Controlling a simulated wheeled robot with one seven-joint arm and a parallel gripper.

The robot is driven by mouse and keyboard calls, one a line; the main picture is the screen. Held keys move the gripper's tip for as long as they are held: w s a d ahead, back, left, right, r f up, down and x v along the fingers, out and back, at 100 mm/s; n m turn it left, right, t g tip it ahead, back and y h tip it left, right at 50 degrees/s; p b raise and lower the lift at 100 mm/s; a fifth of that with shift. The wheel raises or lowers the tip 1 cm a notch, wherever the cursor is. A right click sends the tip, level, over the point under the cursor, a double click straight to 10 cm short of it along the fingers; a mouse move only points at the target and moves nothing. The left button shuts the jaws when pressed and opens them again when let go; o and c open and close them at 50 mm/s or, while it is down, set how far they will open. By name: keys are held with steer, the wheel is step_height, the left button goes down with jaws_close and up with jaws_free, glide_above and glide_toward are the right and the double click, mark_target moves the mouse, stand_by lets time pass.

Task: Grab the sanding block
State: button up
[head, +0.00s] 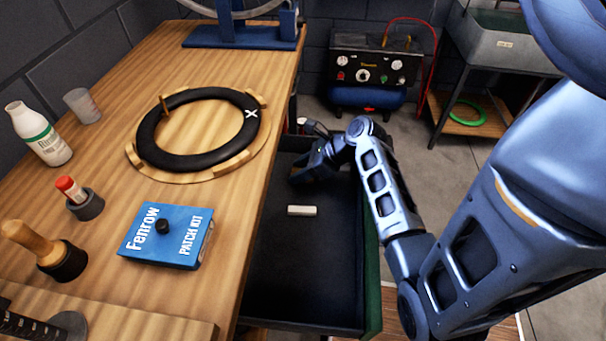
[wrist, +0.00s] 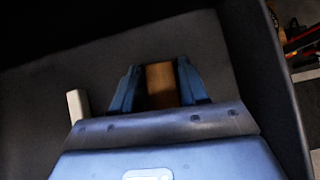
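A brown block, which looks like the sanding block (wrist: 161,84), lies between the two fingers of my gripper (wrist: 162,78) in the wrist view. The fingers flank it closely on its left and right sides. I cannot tell whether they press on it or stand just clear. In the head view my gripper (head: 310,170) reaches down into the far part of the open dark drawer (head: 290,265). The brown block is hidden there behind my gripper and arm.
A whitish block (head: 302,210) lies apart on the drawer floor, nearer the front; it also shows left of my gripper in the wrist view (wrist: 77,104). The drawer's walls stand close around my gripper. The wooden bench (head: 110,210) holds a tyre (head: 150,155) and a blue patch kit (head: 180,250).

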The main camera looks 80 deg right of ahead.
steer(key=c, duration=0.6)
